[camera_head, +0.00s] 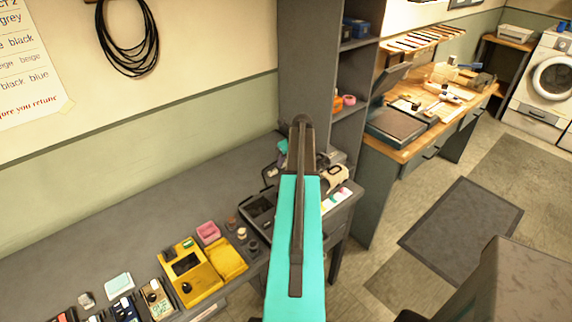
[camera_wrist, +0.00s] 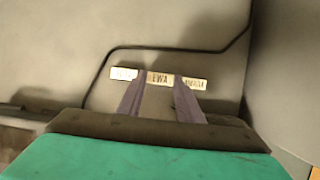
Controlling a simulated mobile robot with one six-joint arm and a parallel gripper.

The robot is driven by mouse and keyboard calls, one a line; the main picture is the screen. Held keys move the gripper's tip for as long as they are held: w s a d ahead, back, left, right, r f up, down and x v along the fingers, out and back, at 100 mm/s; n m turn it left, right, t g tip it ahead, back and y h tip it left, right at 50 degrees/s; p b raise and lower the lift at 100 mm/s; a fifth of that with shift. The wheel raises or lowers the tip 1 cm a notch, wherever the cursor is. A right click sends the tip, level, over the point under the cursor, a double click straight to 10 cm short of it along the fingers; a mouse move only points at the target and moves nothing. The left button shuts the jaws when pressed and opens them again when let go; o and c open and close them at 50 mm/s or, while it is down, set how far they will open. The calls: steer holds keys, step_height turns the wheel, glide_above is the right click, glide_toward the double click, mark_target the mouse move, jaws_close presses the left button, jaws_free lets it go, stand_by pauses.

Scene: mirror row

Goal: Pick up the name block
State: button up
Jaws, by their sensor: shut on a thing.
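Three small pale name blocks stand in a row in the wrist view. The middle name block (camera_wrist: 160,78) reads "EWA" and sits between the tips of my gripper (camera_wrist: 160,88), which is shut on it. The left name block (camera_wrist: 123,73) and the right name block (camera_wrist: 195,83) lie just outside the fingers; their lettering is blurred. The fingers partly overlap the row. In the head view my arm covers the spot where it reaches, and the blocks cannot be made out there.
A dark line (camera_wrist: 180,47) runs around the blocks in the wrist view. In the head view, a grey bench (camera_head: 130,225) holds a yellow device (camera_head: 190,275) and several small items. A wooden workbench (camera_head: 400,150) stands at right, with a dark mat (camera_head: 460,228) on the floor.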

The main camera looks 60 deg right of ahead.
steer(key=shift+r, duration=0.35)
steer(key=s+a+r+b, duration=0.1)
steer(key=s, duration=0.4)
steer(key=s+a+b, duration=0.2)
steer(key=s, duration=0.3)
steer(key=s+a+r+b, duration=0.1)
steer(key=s+a+b, duration=0.1)
steer(key=s, duration=0.3)
steer(key=shift+s+r, duration=0.1)
steer(key=shift+r, duration=0.25)
